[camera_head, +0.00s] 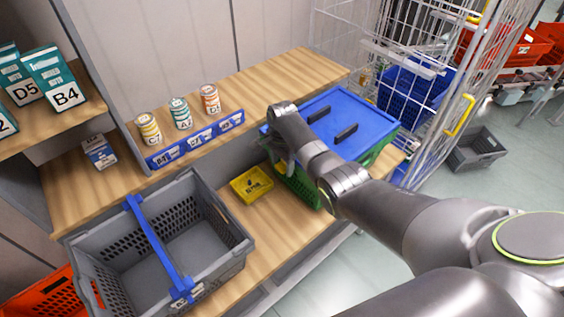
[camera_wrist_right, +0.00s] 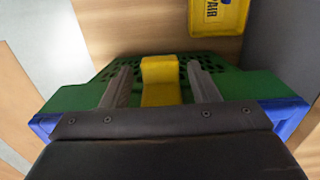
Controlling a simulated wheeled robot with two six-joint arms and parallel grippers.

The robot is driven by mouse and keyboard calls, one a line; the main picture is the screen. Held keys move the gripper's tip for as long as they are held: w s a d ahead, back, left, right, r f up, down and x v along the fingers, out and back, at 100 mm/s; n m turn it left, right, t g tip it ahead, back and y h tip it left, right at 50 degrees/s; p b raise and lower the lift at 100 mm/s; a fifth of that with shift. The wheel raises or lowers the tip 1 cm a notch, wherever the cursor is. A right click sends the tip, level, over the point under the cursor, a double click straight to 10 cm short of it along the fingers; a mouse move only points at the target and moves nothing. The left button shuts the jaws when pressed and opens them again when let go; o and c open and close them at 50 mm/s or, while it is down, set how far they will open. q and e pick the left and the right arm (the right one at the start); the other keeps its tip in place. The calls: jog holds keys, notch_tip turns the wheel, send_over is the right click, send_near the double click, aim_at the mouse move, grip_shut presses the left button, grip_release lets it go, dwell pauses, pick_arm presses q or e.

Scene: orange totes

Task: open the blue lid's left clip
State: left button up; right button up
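The blue lid (camera_head: 350,106) sits on a green crate (camera_head: 375,150) on the wooden shelf. Two dark handles stand on the lid. My right gripper (camera_head: 285,162) is at the crate's left side, and my right arm covers part of the crate. In the right wrist view, a yellow clip (camera_wrist_right: 161,80) stands out from the green crate wall (camera_wrist_right: 75,97). The two grey fingers of my right gripper (camera_wrist_right: 160,68) are apart, one on each side of the clip, with visible gaps. The clip is hidden in the head view. My left gripper is not in view.
A small yellow bin (camera_head: 252,184) lies left of the crate; it also shows in the wrist view (camera_wrist_right: 218,15). A grey basket (camera_head: 225,262) with a blue handle stands front left. Several cans stand on the upper ledge. A wire cage cart (camera_head: 440,110) is close on the right.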

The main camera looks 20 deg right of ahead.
jog(key=c, duration=0.9)
jog(key=shift+o, duration=0.2)
jog(key=shift+a+r+g+y, duration=0.15)
jog(key=shift+g+y, duration=0.15)
jog(key=shift+y, duration=0.6)
jog(key=shift+g+y+b, duration=0.3)
jog(key=shift+y+b, duration=0.5)
jog(key=shift+a+r+g+y+b, duration=0.1)
jog(key=shift+g+y+b, duration=0.3)
jog(key=shift+y+b, duration=0.6)
jog(key=shift+s+a+r+y+b, duration=0.1)
jog(key=shift+r+y+b, duration=0.2)
jog(key=shift+y+b, duration=0.5)
